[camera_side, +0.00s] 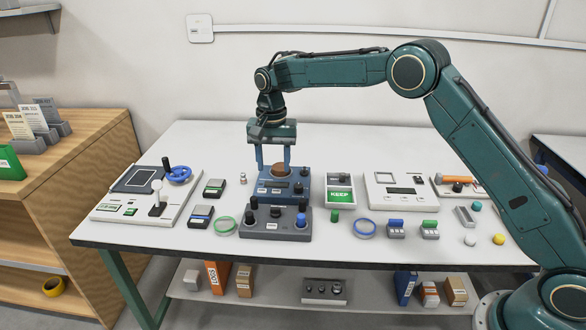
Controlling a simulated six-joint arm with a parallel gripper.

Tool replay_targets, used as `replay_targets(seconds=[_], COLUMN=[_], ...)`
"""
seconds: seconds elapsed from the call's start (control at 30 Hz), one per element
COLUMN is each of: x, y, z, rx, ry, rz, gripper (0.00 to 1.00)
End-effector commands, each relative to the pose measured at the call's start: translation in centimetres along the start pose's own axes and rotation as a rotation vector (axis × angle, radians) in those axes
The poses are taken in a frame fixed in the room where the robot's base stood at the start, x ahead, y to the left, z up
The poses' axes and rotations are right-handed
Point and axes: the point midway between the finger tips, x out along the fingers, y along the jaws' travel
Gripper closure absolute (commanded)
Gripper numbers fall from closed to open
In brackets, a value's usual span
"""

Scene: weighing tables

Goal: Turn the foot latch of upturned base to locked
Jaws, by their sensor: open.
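A dark grey block (276,234) with several black knobs and one blue knob (300,221) stands at the front middle of the table; it looks like the upturned base with its feet up. Which part is the foot latch, and its setting, I cannot tell. My gripper (273,167) points down, open, behind this block. Its fingers are on either side of a brown round top (281,171) on a blue device (284,187). Whether they touch it I cannot tell.
Left stands a white panel (120,206) with a blue handwheel (179,174) and a white-knobbed lever. A green ring (225,226) lies close left of the grey block. Right are a KEEP tray (340,204), a blue ring (365,228) and a white scale (400,206).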

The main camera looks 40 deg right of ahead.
Motion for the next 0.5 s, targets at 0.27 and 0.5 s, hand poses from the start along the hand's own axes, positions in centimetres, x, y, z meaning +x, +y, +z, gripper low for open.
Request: replay_targets(seconds=[0.27, 0.5], x=[1.3, 4.2], y=[0.1, 0.1], z=[0.0, 0.0], rx=[-0.001, -0.001], ry=[-0.002, -0.002], rz=[0.003, 0.003], gripper=[0.52, 0.52])
